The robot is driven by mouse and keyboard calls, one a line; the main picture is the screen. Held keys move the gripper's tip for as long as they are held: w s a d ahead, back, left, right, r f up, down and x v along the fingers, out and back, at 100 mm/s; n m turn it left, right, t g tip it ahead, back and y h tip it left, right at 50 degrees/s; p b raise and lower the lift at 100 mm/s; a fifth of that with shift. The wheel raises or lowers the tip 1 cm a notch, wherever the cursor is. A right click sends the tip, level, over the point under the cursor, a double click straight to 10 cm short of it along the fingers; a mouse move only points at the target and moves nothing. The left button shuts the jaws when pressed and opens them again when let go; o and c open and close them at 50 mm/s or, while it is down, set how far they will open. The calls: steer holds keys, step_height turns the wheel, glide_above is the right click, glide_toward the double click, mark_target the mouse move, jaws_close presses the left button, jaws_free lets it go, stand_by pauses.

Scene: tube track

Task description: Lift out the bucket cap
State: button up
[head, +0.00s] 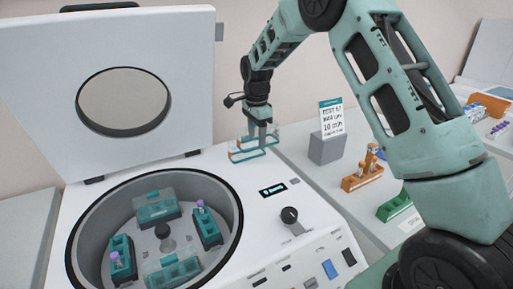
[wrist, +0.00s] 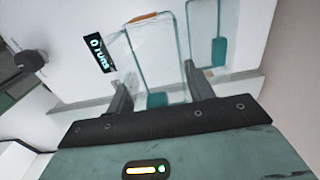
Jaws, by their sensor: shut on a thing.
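My gripper (head: 262,138) is shut on a clear bucket cap (head: 248,154) with teal and orange edge parts. It holds the cap over the white top of the centrifuge (head: 225,180), right of and behind the open bowl. The wrist view shows the see-through cap (wrist: 158,55) between and beyond the two fingers (wrist: 160,92). In the bowl, a back bucket (head: 157,211) and a front bucket (head: 174,272) have clear covers over them. The left bucket (head: 122,262) and right bucket (head: 208,232) are uncovered and show purple-topped tubes.
The centrifuge lid (head: 108,85) stands open at the back left. A small display (head: 272,190) and a knob (head: 289,215) are on the machine's top. To the right are a grey block with a sign (head: 332,118), an orange rack (head: 362,178) and a green rack (head: 394,207).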

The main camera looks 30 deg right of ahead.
steer(key=shift+r, duration=0.25)
steer(key=shift+r+p, duration=2.1)
steer(key=shift+r, duration=0.4)
steer(key=shift+f, duration=0.1)
